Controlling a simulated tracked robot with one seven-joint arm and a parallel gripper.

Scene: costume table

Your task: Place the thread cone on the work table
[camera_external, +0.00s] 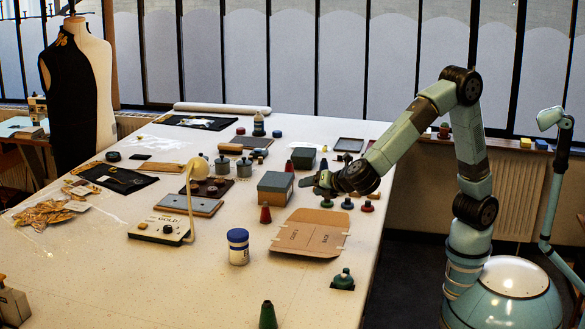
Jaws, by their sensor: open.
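Several small cones that look like thread cones stand upright on the white work table (215,270); I cannot tell which one the task means. A red cone (265,214) stands near the middle, in front of a grey-green box. A green cone (268,316) is at the front edge of the picture, partly cut off. A dark red cone (289,167) stands behind the box. My gripper (314,184) reaches in from the right, above the table just right of the box. It is open, and I see nothing held in it. The fingers are small and dark here.
The grey-green box (275,188) is beside my gripper. A flat cardboard piece (311,234), a blue-lidded jar (238,247) and a lamp-like device (158,229) lie nearer the front. Small spools stand below my wrist. The front left of the table is mostly clear.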

